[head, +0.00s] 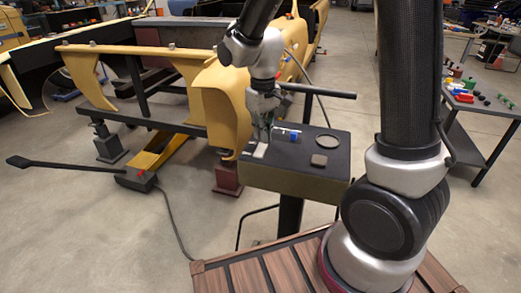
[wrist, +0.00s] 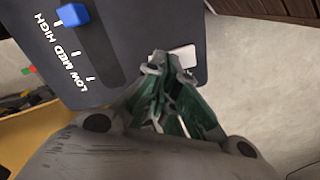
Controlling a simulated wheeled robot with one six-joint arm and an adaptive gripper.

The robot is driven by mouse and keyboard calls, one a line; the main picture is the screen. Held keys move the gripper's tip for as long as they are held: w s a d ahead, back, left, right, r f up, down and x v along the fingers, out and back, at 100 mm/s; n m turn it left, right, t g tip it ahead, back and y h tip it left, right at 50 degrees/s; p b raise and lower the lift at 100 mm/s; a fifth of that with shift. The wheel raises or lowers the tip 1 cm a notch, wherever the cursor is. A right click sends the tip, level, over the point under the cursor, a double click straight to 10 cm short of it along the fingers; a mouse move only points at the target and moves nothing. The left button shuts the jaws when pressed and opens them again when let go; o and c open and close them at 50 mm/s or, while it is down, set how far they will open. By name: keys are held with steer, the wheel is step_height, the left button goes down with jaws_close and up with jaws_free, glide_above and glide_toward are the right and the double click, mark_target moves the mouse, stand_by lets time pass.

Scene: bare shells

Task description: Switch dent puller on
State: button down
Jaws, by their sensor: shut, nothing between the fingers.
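A box with a dark top (head: 292,180) stands on a post at the middle of the head view; I take it to be the dent puller. The wrist view shows its dark panel (wrist: 120,35) with LOW, MED and HIGH marks and a blue slider knob (wrist: 72,14) by HIGH. A white switch plate (wrist: 183,56) sits near the panel's edge; it also shows in the head view (head: 259,151). My gripper (wrist: 165,64) is shut and empty, its tips over or at the plate's edge, partly hiding it. I cannot tell whether they touch, or the switch's position.
A ring (head: 328,141) and a brown block (head: 319,160) are on the box top. A yellow car body frame (head: 130,50) stands behind. A jack with a long handle (head: 135,178) is on the floor at left. A table with small coloured parts (head: 480,95) stands at right.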

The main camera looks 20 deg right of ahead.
mark_target(263, 145)
steer(key=shift+f, duration=1.2)
stand_by(0.6)
steer(key=shift+r, duration=3.55)
steer(key=s+d+r+m+t, duration=0.2)
steer(key=s+d+r, duration=0.3)
steer(key=s+d, duration=0.2)
steer(key=s+d+r+m+t, duration=0.2)
steer(key=s+d+r, duration=0.4)
steer(key=s, duration=0.6)
steer(key=shift+d+r+m, duration=0.25)
steer(key=shift+d+m, duration=0.15)
steer(key=shift+d, duration=0.55)
